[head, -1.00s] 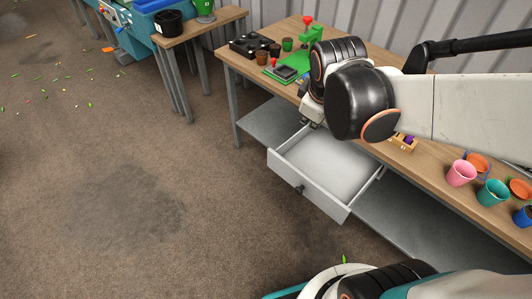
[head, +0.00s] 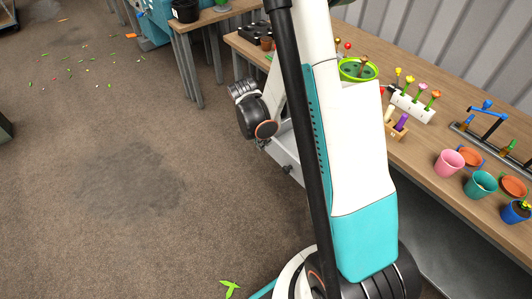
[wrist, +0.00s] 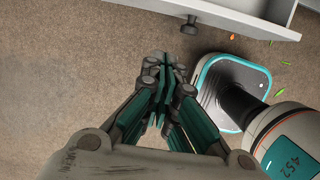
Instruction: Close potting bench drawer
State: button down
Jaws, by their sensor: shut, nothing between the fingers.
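The white potting bench drawer (head: 283,152) is pulled out from under the wooden bench top. In the head view my arm hides most of it, and its dark round knob (head: 287,169) shows at the front. In the wrist view the drawer front (wrist: 245,19) and knob (wrist: 190,25) are at the top edge, with part of the side wall beside them. My gripper (wrist: 163,62) is shut and empty, in front of the drawer and apart from the knob. How far the drawer stands out cannot be told exactly.
The bench top (head: 425,150) holds pots, a pink pot (head: 449,162) and flower holders at the right. A smaller table (head: 205,20) with a black pot stands at the back.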

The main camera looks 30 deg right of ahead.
jog(key=f, duration=0.1)
jog(key=b, duration=0.6)
send_over(277, 151)
jog(key=s+a, duration=0.3)
jog(key=s, duration=0.1)
jog(key=shift+a+f+x, duration=0.25)
jog(key=shift+a+x, duration=0.8)
jog(key=shift+x, duration=3.3)
jog(key=shift+a, duration=0.1)
